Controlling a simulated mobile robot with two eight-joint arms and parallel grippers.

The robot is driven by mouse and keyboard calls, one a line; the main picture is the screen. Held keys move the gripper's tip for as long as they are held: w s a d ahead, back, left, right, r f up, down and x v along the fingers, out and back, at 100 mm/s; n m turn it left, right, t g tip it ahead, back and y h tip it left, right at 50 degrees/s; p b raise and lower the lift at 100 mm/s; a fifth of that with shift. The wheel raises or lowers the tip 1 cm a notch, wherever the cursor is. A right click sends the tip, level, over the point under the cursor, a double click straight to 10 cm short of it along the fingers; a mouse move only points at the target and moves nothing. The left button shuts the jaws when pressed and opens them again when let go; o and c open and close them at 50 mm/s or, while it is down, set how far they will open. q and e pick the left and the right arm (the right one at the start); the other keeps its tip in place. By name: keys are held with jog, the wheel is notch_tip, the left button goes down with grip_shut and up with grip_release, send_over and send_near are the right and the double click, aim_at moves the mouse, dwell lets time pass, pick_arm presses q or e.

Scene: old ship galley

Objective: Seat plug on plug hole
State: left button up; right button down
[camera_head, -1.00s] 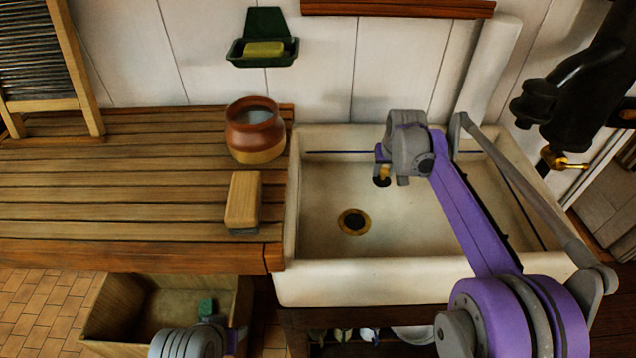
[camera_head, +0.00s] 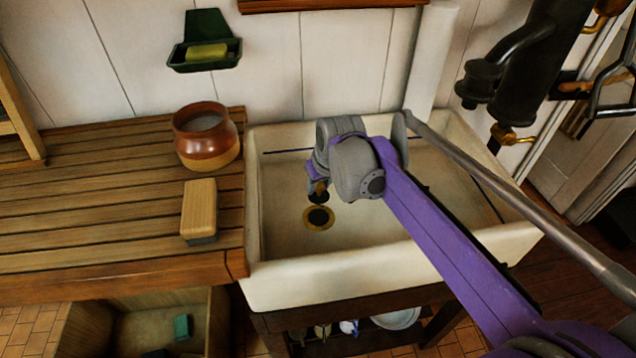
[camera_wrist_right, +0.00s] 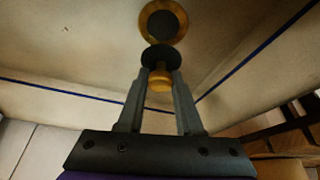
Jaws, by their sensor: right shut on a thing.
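The plug hole (camera_head: 318,218) is a dark opening with a brass ring in the floor of the white sink (camera_head: 400,255). It also shows at the top of the right wrist view (camera_wrist_right: 163,23). My right gripper (camera_head: 318,188) is inside the sink, above and just behind the hole in the head view. It is shut on the plug (camera_wrist_right: 160,58), which has a black disc and a brass knob (camera_wrist_right: 160,82) between the fingers. The plug looks apart from the hole; the exact height gap is hard to tell. My left gripper is not in view.
A brown pot (camera_head: 206,138) and a wooden-backed brush (camera_head: 199,210) stand on the slatted draining board (camera_head: 110,190), left of the sink. A green soap holder (camera_head: 205,45) is on the wall. Black pipework with a brass tap (camera_head: 512,134) is at the right. The sink floor around the hole is clear.

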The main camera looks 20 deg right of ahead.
aim_at(320, 195)
notch_tip(320, 195, down, 4)
jog(key=b, duration=0.3)
jog(key=shift+f, duration=0.2)
jog(key=shift+f+b, duration=1.1)
jog(key=shift+f, duration=0.9)
jog(key=shift+f+b, duration=0.4)
jog(key=shift+f, duration=0.45)
jog(key=c, duration=0.5)
grip_release()
jog(key=shift+r, duration=0.1)
jog(key=p+v, duration=0.2)
jog(key=v, duration=0.8)
jog(key=shift+s+r, duration=0.25)
jog(key=shift+r, duration=0.1)
